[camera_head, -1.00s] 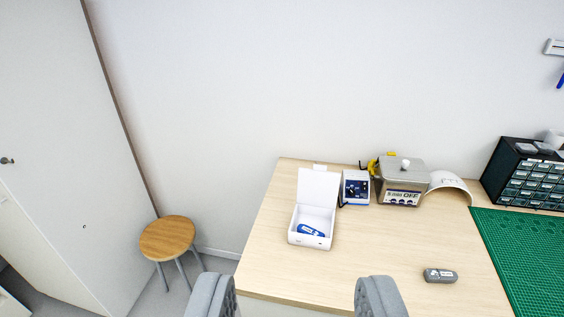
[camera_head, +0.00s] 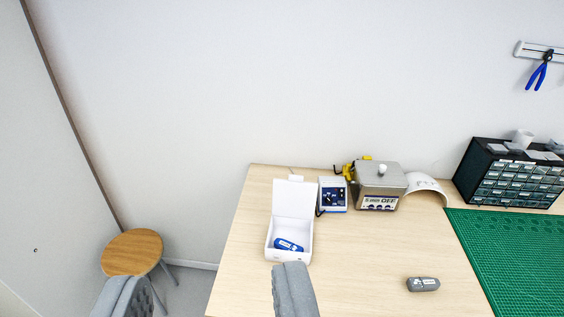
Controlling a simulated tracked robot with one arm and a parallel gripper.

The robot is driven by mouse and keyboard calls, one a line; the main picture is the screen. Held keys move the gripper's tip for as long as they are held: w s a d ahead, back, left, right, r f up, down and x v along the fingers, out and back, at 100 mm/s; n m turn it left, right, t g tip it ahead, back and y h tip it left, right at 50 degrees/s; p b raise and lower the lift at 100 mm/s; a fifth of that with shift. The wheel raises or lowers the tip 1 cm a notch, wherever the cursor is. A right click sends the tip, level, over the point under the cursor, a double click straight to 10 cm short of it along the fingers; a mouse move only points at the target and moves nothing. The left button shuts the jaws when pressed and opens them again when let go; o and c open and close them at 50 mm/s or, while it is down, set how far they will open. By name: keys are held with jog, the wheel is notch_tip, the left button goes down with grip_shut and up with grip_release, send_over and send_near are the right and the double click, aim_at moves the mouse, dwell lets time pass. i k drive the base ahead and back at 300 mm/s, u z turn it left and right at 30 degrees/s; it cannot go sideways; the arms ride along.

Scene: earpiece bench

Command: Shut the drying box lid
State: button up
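The drying box (camera_head: 289,255) is a small white box on the left part of the wooden bench. Its lid (camera_head: 293,199) stands open, upright at the back of the box. A blue earpiece case or similar item (camera_head: 288,245) with white marks lies inside. My gripper (camera_head: 206,292) is open and empty at the bottom of the view, its two grey fingers wide apart. The right finger is just below the box's front in the picture; the left finger is over the area by the stool. I cannot tell whether the right finger touches the box.
A small blue-and-white device (camera_head: 333,195) stands close to the right of the lid. A metal ultrasonic cleaner (camera_head: 378,187), a white curved piece (camera_head: 427,186), a black drawer cabinet (camera_head: 510,176) and a green mat (camera_head: 510,255) are further right. A grey case (camera_head: 423,284) lies in front. A stool (camera_head: 132,252) stands left.

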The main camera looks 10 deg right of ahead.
aim_at(294, 197)
jog(key=i, duration=1.4)
jog(key=z, duration=0.05)
